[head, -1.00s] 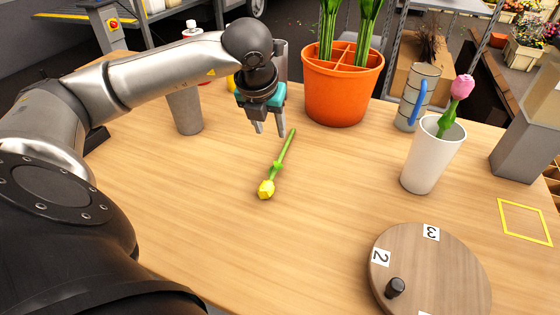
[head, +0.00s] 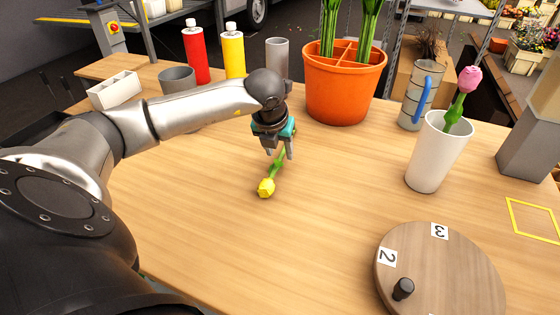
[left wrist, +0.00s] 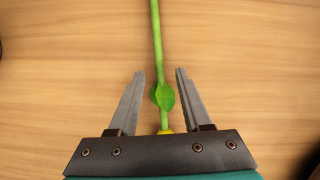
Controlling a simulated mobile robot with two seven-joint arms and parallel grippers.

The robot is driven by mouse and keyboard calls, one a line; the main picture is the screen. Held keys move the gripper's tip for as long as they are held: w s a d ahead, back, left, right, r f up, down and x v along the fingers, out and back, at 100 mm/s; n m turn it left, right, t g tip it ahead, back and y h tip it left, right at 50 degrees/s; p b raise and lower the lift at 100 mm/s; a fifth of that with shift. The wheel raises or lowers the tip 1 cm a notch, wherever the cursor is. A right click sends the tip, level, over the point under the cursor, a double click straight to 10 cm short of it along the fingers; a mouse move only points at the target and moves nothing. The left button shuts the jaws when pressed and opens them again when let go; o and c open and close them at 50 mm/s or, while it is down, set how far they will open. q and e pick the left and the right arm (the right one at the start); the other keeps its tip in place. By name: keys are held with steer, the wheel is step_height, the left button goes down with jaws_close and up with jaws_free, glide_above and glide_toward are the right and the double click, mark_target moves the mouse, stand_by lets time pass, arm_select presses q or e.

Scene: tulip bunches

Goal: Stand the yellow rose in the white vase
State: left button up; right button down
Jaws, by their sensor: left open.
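The yellow rose (head: 266,187) lies on the wooden table, its bloom toward me and its green stem pointing away. My left gripper (head: 279,154) is open above the stem and hides part of it. In the left wrist view the green stem (left wrist: 157,50) runs between the two open fingers (left wrist: 158,75), touching neither, with a leaf at fingertip depth and a sliver of yellow bloom at the palm. The white vase (head: 431,160) stands upright at the right, holding a pink flower (head: 467,82). My right gripper is not in view.
An orange divided pot (head: 343,97) with green stems stands at the back. A round numbered wooden board (head: 440,275) lies front right. Red (head: 197,55) and yellow bottles (head: 233,55) stand back left.

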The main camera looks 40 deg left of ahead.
arm_select(q)
steer(key=shift+x, duration=0.95)
steer(key=shift+c, duration=0.2)
jaws_close()
